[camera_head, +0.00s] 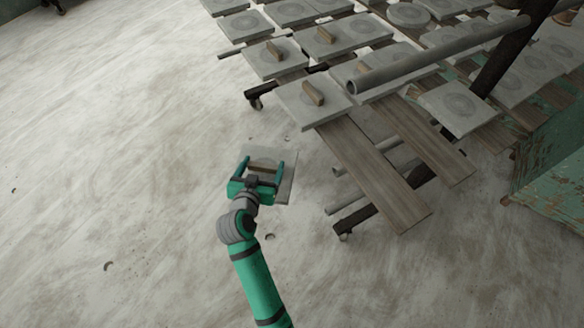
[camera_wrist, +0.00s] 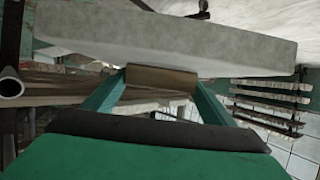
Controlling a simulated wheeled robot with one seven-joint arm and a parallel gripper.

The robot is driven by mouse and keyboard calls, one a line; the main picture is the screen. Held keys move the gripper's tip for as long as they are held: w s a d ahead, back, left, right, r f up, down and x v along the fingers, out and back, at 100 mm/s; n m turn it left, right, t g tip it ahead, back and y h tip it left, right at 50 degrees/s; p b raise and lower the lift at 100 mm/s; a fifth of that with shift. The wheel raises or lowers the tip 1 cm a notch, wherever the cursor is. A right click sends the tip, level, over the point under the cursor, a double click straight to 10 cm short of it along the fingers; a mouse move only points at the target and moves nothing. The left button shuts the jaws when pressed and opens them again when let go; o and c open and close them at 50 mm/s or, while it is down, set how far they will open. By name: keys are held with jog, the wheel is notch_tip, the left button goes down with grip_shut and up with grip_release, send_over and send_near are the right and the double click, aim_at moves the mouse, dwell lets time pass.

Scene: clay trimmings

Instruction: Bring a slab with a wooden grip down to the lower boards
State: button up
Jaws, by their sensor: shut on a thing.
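My gripper (camera_head: 262,166) is shut on the wooden grip of a grey slab (camera_head: 286,185) and holds it out to the left of the rack, over the pale floor. In the wrist view the slab (camera_wrist: 170,38) spans the top of the picture, with its wooden grip (camera_wrist: 160,77) between the two green fingers. The lower boards (camera_head: 375,180) jut out at the near end of the rack, right of my gripper, and their near parts are bare. Another slab with a wooden grip (camera_head: 296,108) lies at the far end of these boards.
The upper rack holds several slabs, some with wooden grips (camera_head: 275,50). A grey pipe (camera_head: 430,55) crosses above the boards, and a dark post (camera_head: 510,50) stands at the right. A worn green surface (camera_head: 555,160) is at the right edge. The floor at left is open.

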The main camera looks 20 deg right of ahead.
jog(key=s+d+r+m+g+h, duration=0.3)
jog(key=s+r+m+g+h, duration=0.15)
jog(key=s+r, duration=0.35)
jog(key=s+d+r+m+g+h, duration=0.25)
jog(key=s+r+m+g, duration=0.35)
jog(key=r, duration=0.5)
jog(key=shift+t, duration=0.75)
jog(key=shift+w+d+f, duration=0.4)
jog(key=shift+w+d, duration=0.3)
jog(key=shift+d, duration=2.85)
jog(key=shift+w+d+f, duration=0.45)
jog(key=shift+w+d, duration=0.3)
jog(key=shift+d, duration=2.75)
jog(key=shift+w+d+f, duration=0.4)
jog(key=shift+w+d, duration=0.3)
jog(key=shift+d, duration=2.85)
jog(key=shift+a+f, duration=0.1)
jog(key=shift+f, duration=1.75)
jog(key=shift+f, duration=0.35)
jog(key=o, duration=1.9)
jog(key=shift+o, duration=0.2)
jog(key=shift+n, duration=0.25)
jog(key=shift+f, duration=0.15)
